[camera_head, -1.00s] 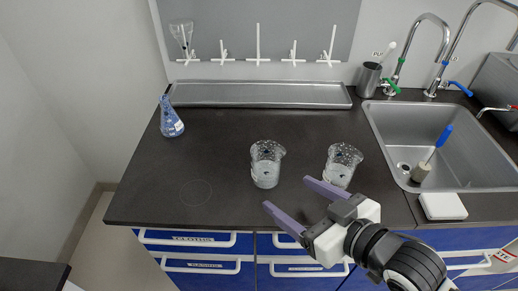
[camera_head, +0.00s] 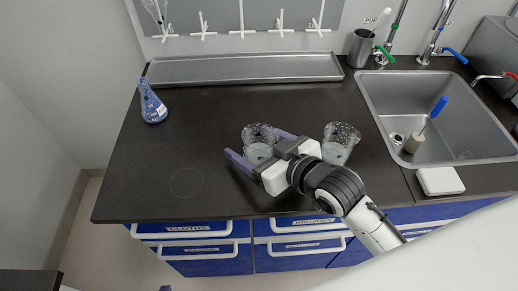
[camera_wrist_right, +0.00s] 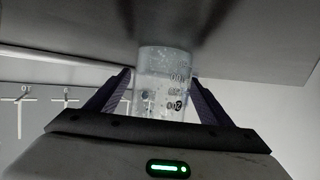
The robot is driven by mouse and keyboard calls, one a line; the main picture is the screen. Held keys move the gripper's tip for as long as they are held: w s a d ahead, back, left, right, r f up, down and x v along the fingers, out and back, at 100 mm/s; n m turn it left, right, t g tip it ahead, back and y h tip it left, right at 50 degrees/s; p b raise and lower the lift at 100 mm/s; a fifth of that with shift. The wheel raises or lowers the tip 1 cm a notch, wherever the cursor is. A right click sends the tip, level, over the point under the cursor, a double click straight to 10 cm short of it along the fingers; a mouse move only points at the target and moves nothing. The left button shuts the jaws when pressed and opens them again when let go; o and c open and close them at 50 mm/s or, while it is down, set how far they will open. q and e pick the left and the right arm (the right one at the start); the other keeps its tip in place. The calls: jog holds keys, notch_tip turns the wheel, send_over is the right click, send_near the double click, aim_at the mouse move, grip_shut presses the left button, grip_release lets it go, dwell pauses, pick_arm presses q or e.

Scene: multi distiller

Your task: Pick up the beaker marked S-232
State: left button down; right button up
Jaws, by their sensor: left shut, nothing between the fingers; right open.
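Two clear beakers with dark print stand on the black bench in the head view. The left beaker (camera_head: 256,153) is between the spread purple fingers of my right gripper (camera_head: 250,141). The right beaker (camera_head: 341,143) stands apart to the right. I cannot read S-232 on either. In the right wrist view the beaker (camera_wrist_right: 165,77) appears upside down between the open fingers (camera_wrist_right: 162,90), with graduation marks visible. Only a small purple tip of my left gripper (camera_head: 165,288) shows at the bottom edge of the head view, away from both beakers.
A blue flask (camera_head: 152,104) stands at the bench's left. A long metal tray (camera_head: 245,70) lies at the back. A sink (camera_head: 385,95) with taps and a white block (camera_head: 440,181) are on the right. The bench's left-middle is clear.

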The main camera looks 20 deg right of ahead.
jog(key=shift+w+a+f, duration=0.25)
jog(key=shift+w, duration=0.3)
jog(key=c, duration=1)
jog(key=shift+r, duration=0.1)
jog(key=shift+c, duration=1.4)
jog(key=shift+r, duration=0.1)
